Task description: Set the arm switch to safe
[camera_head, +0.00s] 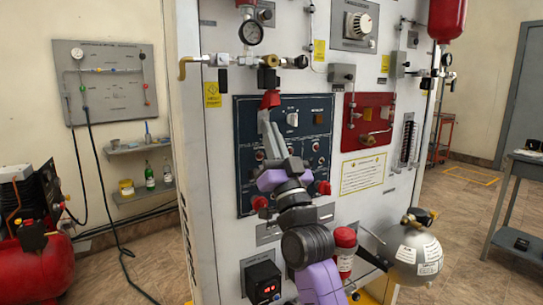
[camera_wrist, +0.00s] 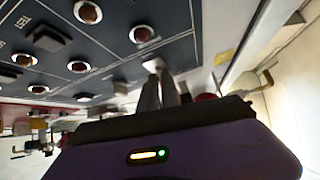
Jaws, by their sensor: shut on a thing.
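The dark blue switch panel (camera_head: 245,118) is on the front of the white cabinet. My gripper (camera_head: 267,118) reaches up to the upper left part of this panel, its fingers close together. A red piece (camera_head: 270,99), which appears to belong to the arm switch, shows right at the fingertips. In the wrist view the fingers of my gripper (camera_wrist: 158,76) meet the panel (camera_wrist: 110,50) near its edge, at a small pale metal fitting. The fingers mostly hide what they hold. No label of the switch or its setting can be read.
A white knob (camera_head: 292,119) and several red buttons sit beside my gripper on the panel. A pressure gauge (camera_head: 251,33) and brass pipework are just above. A red panel (camera_head: 367,122) is to the right.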

